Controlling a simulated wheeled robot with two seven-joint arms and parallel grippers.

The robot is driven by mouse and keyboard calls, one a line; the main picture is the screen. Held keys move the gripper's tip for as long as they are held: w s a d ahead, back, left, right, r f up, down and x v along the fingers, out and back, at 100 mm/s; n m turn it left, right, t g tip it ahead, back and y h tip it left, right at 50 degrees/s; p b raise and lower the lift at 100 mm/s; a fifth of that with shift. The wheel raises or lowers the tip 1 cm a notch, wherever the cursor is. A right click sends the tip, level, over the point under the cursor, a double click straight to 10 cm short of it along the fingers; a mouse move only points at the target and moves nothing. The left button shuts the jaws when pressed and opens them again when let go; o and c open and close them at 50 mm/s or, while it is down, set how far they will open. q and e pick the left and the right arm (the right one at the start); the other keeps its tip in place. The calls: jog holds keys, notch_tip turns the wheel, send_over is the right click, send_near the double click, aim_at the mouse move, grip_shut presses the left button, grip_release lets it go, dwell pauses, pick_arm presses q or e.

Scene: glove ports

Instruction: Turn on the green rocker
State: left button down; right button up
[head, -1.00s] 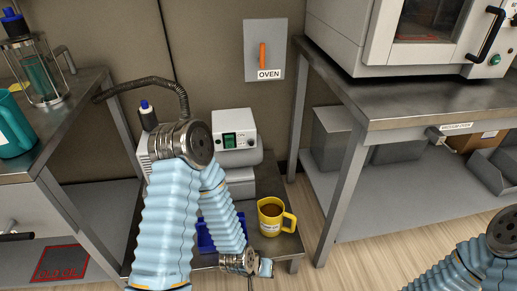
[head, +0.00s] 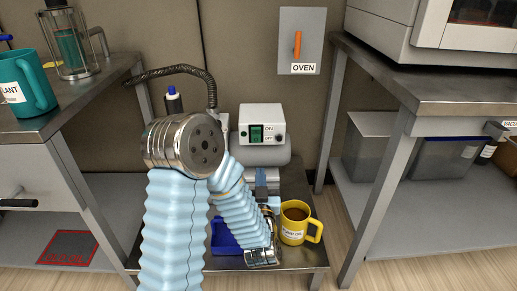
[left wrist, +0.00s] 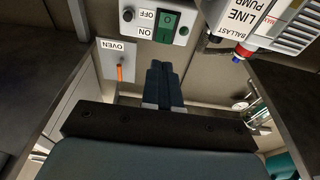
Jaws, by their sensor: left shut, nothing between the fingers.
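The green rocker (head: 256,133) sits on the front of a white box (head: 275,116), with ON and OFF labels and a black knob beside it. In the left wrist view the rocker (left wrist: 166,25) appears upside down near the top edge. My left gripper (head: 262,182) is shut and empty. It points up from below the box in the head view, partly hidden by my forearm. In the left wrist view its fingertips (left wrist: 160,65) lie below the rocker, apart from it. I cannot tell which way the rocker is tipped. My right gripper is out of view.
A yellow mug (head: 293,236) and a blue tray (head: 226,237) stand on the low table by my left wrist. An oven switch (head: 299,42) with an orange handle is on the wall. A ridged hose (head: 170,73) arches behind my elbow. Benches flank both sides.

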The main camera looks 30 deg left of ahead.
aim_at(257, 131)
pick_arm(q)
jog(key=shift+s+r, duration=0.1)
jog(key=shift+r, duration=0.1)
jog(key=shift+a, duration=0.1)
jog(key=p+x, duration=0.1)
jog(key=x, duration=1.3)
jog(key=r+p, duration=0.1)
jog(key=g+p, duration=0.1)
jog(key=p, duration=0.1)
jog(key=r+g+h+p, duration=0.1)
jog(key=p, duration=0.1)
jog(key=shift+w+a+r, duration=0.3)
jog(key=shift+a+r, duration=0.05)
jog(key=shift+f+b, duration=0.55)
jog(key=shift+b, duration=0.05)
